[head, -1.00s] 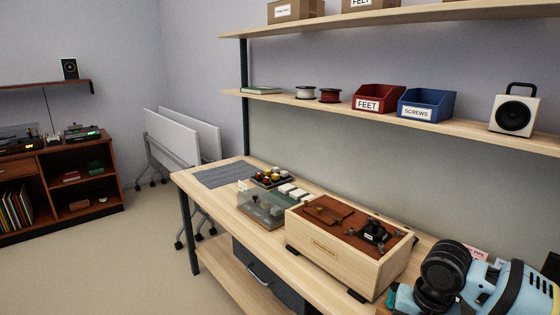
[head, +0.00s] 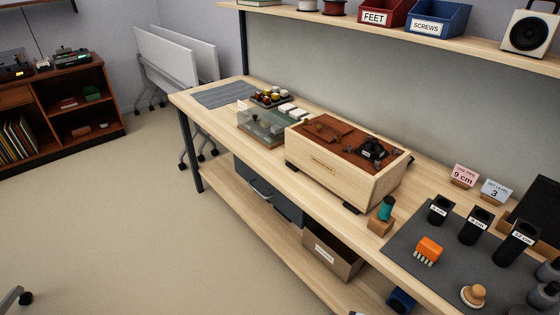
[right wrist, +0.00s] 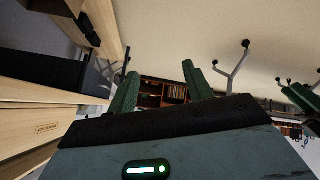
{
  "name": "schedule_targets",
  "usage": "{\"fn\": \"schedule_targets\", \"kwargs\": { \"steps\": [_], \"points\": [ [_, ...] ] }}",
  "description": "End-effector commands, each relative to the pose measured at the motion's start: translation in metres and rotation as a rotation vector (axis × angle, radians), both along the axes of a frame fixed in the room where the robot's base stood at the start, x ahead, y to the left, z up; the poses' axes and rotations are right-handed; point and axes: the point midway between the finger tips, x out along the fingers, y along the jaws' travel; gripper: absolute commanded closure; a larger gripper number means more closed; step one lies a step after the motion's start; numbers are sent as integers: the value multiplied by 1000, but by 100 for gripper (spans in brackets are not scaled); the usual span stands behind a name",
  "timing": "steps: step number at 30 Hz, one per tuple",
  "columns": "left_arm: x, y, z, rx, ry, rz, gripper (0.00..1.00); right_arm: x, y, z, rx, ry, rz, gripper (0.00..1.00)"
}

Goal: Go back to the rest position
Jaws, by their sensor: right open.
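My right gripper (right wrist: 160,88) is seen in the right wrist view. Its two green fingers stand well apart, with nothing between them. Past them I see the floor and a distant dark wooden shelf unit. A pale wooden surface with a small label lies at the left of that view.
A cardboard box (head: 333,257) sits on the lower shelf. The floor at left is open.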

Motion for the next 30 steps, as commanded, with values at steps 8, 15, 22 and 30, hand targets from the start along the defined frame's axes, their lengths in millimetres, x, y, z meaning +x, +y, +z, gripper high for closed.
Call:
{"fn": "schedule_targets", "kwargs": {
  "steps": [8,15,22,30],
  "points": [
    [3,1,3,1,-8,0,64,-78,-28,-33,198,88,-458,49],
    [4,1,5,3,-13,-2,64,-147,-64,-46,293,122,-765,49],
    [4,2,5,5,-13,-4,64,-175,-80,-47,320,126,-872,49],
    [4,2,5,6,-13,-4,64,-176,-80,-47,322,126,-876,49]
  ]
}}
